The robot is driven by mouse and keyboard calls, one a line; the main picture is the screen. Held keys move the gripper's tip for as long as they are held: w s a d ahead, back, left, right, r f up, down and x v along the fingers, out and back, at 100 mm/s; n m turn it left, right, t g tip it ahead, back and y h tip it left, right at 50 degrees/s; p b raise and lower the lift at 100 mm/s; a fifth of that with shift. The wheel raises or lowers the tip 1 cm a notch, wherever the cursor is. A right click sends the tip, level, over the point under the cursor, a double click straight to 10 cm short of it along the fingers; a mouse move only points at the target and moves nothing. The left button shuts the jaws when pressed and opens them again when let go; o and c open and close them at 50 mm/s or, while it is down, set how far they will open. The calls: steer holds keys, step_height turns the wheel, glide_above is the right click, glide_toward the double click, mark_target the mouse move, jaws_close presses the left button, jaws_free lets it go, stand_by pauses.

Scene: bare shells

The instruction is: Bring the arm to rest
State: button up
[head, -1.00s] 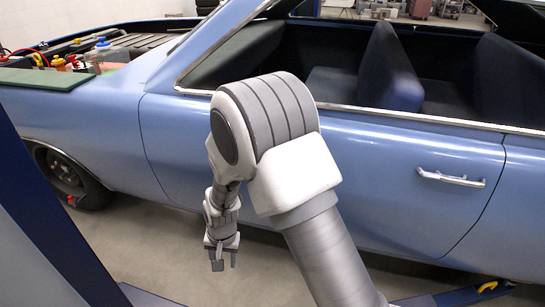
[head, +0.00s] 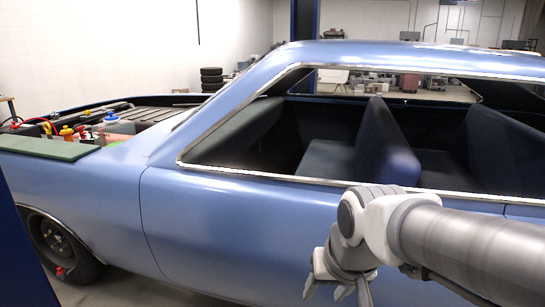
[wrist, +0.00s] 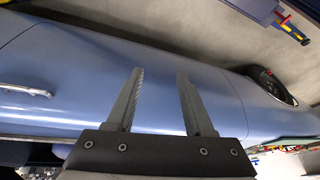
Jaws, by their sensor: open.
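My gripper (wrist: 160,75) is open in the wrist view, its two grey fingers apart with nothing between them. Behind the fingers is the blue side of the car (wrist: 75,80). In the head view my arm reaches in from the lower right, and my gripper (head: 352,291) hangs low near the bottom edge, in front of the car's door (head: 240,225). Part of the gripper is hidden or cut off there. I cannot tell the exact gap between the gripper and the car.
The car's side window (head: 330,130) is open, with seats inside. A green mat (head: 45,147) lies on the fender near several bottles. The wrist view shows a door handle (wrist: 27,90), a wheel (wrist: 271,87) and a yellow-and-red item (wrist: 290,28) near the floor.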

steer(key=s+d+r+t+h, duration=0.1)
steer(key=s+d+r, duration=0.3)
steer(key=s, duration=0.5)
step_height(320, 180, up, 17)
steer(key=d+p, duration=0.1)
steer(key=p, duration=1.7)
steer(key=shift+w, duration=0.35)
